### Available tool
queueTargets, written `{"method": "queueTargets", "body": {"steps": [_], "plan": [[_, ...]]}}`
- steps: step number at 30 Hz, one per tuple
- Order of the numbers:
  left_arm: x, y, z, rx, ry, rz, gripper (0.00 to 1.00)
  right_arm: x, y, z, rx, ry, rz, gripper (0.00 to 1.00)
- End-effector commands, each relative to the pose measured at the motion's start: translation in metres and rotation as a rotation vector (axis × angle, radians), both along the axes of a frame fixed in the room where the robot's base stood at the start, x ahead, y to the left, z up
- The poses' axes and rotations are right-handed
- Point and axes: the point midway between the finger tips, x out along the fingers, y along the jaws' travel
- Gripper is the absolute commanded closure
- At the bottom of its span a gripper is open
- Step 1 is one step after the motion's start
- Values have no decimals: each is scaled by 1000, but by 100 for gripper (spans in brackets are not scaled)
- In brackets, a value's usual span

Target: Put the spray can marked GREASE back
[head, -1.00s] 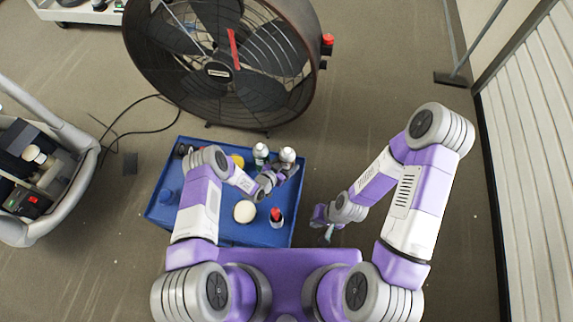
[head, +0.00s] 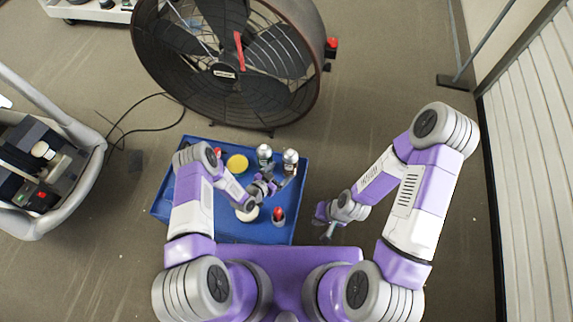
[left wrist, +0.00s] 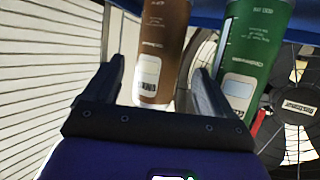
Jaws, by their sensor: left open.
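Two cans stand side by side at the right rear of the blue tray top: a green one (head: 264,153) and a brown one (head: 290,158). In the left wrist view the brown can (left wrist: 163,50) shows between my left gripper's fingers, and the green can (left wrist: 250,45) is just beyond the right finger. I cannot read which one is marked GREASE. My left gripper (head: 272,182) is open and low over the tray, in front of the cans; the wrist view shows its two fingers (left wrist: 162,85) apart. My right gripper (head: 328,230) hangs right of the tray; its jaws are too small to judge.
The blue tray top (head: 225,232) also holds a yellow disc (head: 237,163), a cream round item (head: 247,213) partly behind my left arm, and a red-topped item (head: 279,216). A large fan (head: 225,70) stands behind. Floor is clear to the right, toward the ribbed wall (head: 535,150).

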Motion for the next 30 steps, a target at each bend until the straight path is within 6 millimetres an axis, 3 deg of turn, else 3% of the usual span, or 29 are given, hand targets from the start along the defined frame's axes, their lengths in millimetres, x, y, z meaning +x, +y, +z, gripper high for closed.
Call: {"method": "queueTargets", "body": {"steps": [6, 11, 17, 20, 24, 30], "plan": [[-27, 22, 15, 1, 2, 1, 16, 0, 0, 15, 0, 0, 0, 100], [-35, 29, 19, 3, 14, 7, 16, 0, 0, 18, 0, 0, 0, 100], [-44, 46, 34, 10, 282, 130, 16, 0, 0, 17, 0, 0, 0, 100], [-70, 55, 50, 1, 528, 241, 16, 0, 0, 17, 0, 0, 0, 100], [-125, 58, 82, -22, 862, 389, 16, 0, 0, 17, 0, 0, 0, 100], [-196, 55, 122, -46, 1183, 532, 16, 0, 0, 17, 0, 0, 0, 100]]}}
